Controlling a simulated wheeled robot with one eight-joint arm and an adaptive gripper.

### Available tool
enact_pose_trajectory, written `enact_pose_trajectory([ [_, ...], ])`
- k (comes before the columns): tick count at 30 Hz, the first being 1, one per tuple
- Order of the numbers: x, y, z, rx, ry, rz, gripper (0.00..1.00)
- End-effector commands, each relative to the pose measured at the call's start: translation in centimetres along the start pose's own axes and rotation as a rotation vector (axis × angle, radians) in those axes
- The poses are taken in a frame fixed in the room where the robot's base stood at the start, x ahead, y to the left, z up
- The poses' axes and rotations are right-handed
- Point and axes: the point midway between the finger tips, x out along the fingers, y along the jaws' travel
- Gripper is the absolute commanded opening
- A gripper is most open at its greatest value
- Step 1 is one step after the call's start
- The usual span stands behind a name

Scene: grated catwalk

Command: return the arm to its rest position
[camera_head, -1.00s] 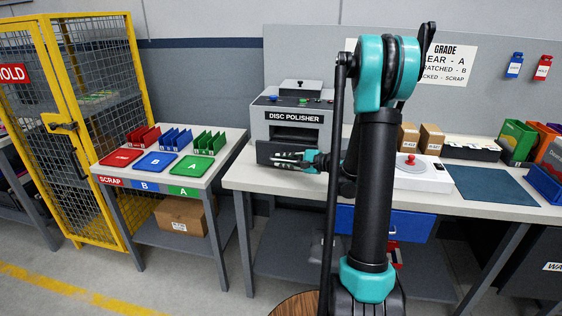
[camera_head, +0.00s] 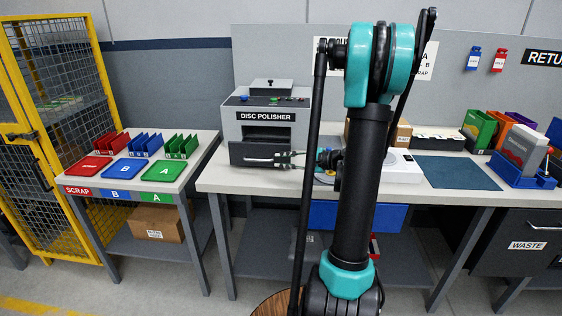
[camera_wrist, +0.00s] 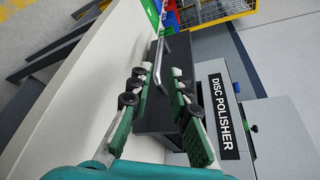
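My gripper (camera_head: 283,159) reaches left at the front of the grey disc polisher (camera_head: 268,117). The wrist view shows my gripper (camera_wrist: 161,76) with its two green-backed fingers apart and nothing held between them. The polisher's dark drawer front (camera_wrist: 158,115) and its metal bar handle (camera_wrist: 159,58) lie just beyond the fingertips. I cannot tell whether a finger touches the handle.
At left stands a sorting table (camera_head: 190,177) with red, blue and green trays and racks, beside a yellow mesh cage (camera_head: 47,140). The floor between the tables is clear.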

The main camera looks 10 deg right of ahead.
Motion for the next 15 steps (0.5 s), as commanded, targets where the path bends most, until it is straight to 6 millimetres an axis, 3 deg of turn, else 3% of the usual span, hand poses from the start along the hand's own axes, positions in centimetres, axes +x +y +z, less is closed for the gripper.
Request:
enact_pose_trajectory([
  [4, 0.2, 0.4, 0.4, -0.013, 0.006, 0.017, 0.19],
  [8, 1.1, 2.5, 2.0, -0.085, 0.043, 0.111, 0.19],
  [15, 1.0, 10.4, 6.6, -0.378, 0.144, 0.443, 0.19],
])
